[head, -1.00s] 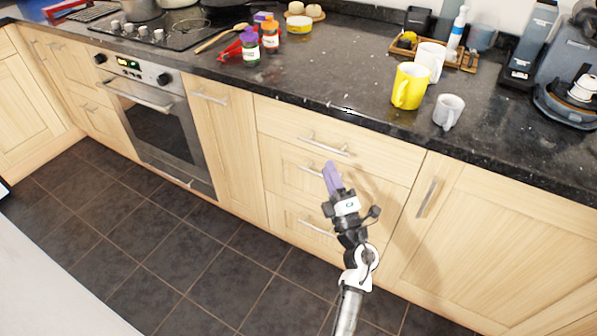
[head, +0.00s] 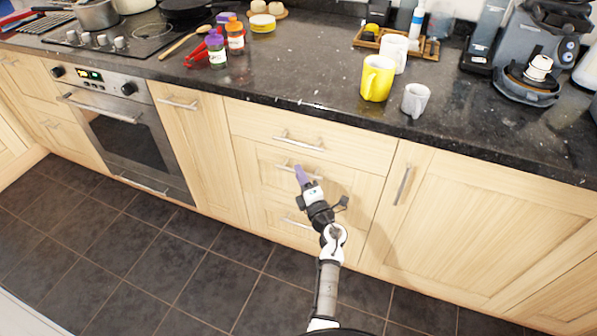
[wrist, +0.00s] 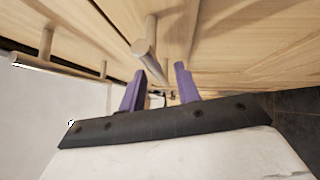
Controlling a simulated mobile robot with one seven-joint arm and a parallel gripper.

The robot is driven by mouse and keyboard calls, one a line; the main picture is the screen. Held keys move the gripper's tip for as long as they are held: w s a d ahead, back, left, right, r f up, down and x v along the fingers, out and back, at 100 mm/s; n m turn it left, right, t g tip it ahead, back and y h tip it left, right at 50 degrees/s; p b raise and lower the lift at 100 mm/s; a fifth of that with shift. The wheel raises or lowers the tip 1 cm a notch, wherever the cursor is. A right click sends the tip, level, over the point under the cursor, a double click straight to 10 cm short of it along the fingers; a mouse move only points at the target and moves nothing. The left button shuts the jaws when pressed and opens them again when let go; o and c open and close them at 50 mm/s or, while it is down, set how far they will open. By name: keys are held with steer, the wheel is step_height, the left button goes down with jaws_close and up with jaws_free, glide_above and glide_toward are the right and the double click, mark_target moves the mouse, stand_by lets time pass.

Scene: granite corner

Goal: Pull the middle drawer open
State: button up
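The middle drawer (head: 262,176) is a light wood front in the stack of three, and it looks shut. Its metal bar handle (head: 284,165) is partly hidden behind my gripper (head: 299,173) in the head view. My gripper's two purple fingers also show in the wrist view (wrist: 160,76), spread apart with a gap between them. A handle bar (wrist: 146,47) lies right ahead of the gap in the wrist view, with its near end toward the camera. I cannot tell whether the bar is between the fingertips or touching them.
The top drawer handle (head: 299,142) is just above and the bottom drawer handle (head: 296,222) below. A cupboard door (head: 465,215) is to the right, an oven (head: 128,135) to the left. The dark countertop (head: 300,75) overhangs, holding a yellow mug (head: 376,80). The tiled floor is clear.

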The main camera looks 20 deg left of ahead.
steer(key=shift+x, duration=0.9)
jaws_close()
